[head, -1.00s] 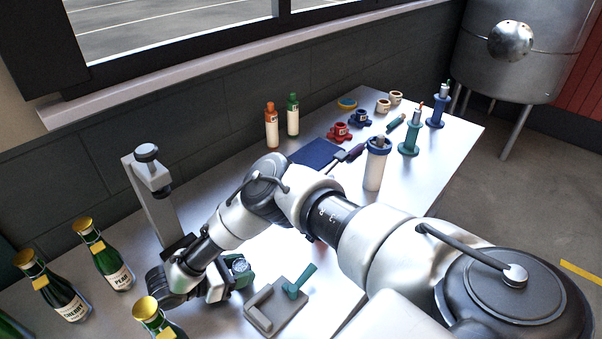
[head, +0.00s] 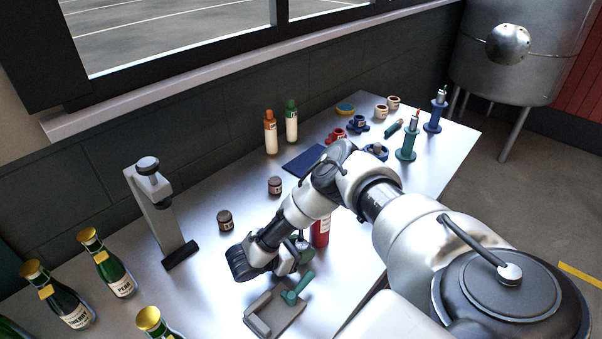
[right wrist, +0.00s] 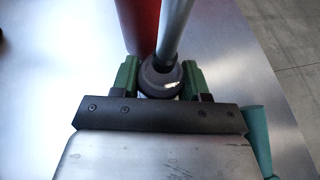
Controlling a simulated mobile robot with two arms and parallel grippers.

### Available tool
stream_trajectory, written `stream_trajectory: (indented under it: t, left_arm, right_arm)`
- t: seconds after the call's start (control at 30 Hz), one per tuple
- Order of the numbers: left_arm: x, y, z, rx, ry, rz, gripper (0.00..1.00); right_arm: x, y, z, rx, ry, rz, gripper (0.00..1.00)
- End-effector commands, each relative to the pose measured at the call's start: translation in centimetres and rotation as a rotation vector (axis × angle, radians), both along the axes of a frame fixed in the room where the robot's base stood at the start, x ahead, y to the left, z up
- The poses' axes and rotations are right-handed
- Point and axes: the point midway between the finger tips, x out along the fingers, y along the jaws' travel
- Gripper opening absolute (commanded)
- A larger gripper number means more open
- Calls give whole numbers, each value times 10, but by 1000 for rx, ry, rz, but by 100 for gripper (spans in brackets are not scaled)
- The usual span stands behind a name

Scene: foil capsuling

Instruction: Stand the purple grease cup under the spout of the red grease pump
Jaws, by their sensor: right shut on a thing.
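The red grease pump (head: 321,232) stands on the table, partly hidden by my right arm in the head view. Its red body also shows at the top of the right wrist view (right wrist: 140,22), with a grey spout tube (right wrist: 174,32) in front of it. My right gripper (head: 300,250) is shut on a small round cup with a dark, faintly purple rim (right wrist: 160,80), seen between the green fingers in the wrist view. The spout's dark tip overlaps the cup's mouth there; I cannot tell the gap between them or whether the cup touches the table. My left gripper is not in view.
A grey block with a teal lever (head: 276,312) lies just in front of my right gripper. Two small dark jars (head: 225,219) (head: 275,186) stand behind it. A grey stand (head: 155,205) and green bottles (head: 112,268) are at left. Several small items stand at the far right end.

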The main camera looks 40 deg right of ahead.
Motion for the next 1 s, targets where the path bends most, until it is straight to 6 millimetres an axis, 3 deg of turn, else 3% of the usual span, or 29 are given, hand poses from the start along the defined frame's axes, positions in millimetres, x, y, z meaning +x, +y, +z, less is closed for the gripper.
stream_trajectory:
  t: [0.37,0.4,0.53,0.87,1.0]
  left_arm:
    - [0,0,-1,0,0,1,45]
    - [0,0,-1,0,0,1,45]
    - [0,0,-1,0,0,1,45]
    - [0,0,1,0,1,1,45]
    - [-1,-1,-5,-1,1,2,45]
  right_arm:
    - [0,0,-5,-1,-1,-2,15]
    - [0,0,-5,0,-1,-2,49]
    - [0,0,-5,-1,-1,-2,69]
    - [1,0,-1,-1,-3,-1,70]
    - [3,16,2,3,-1,0,70]
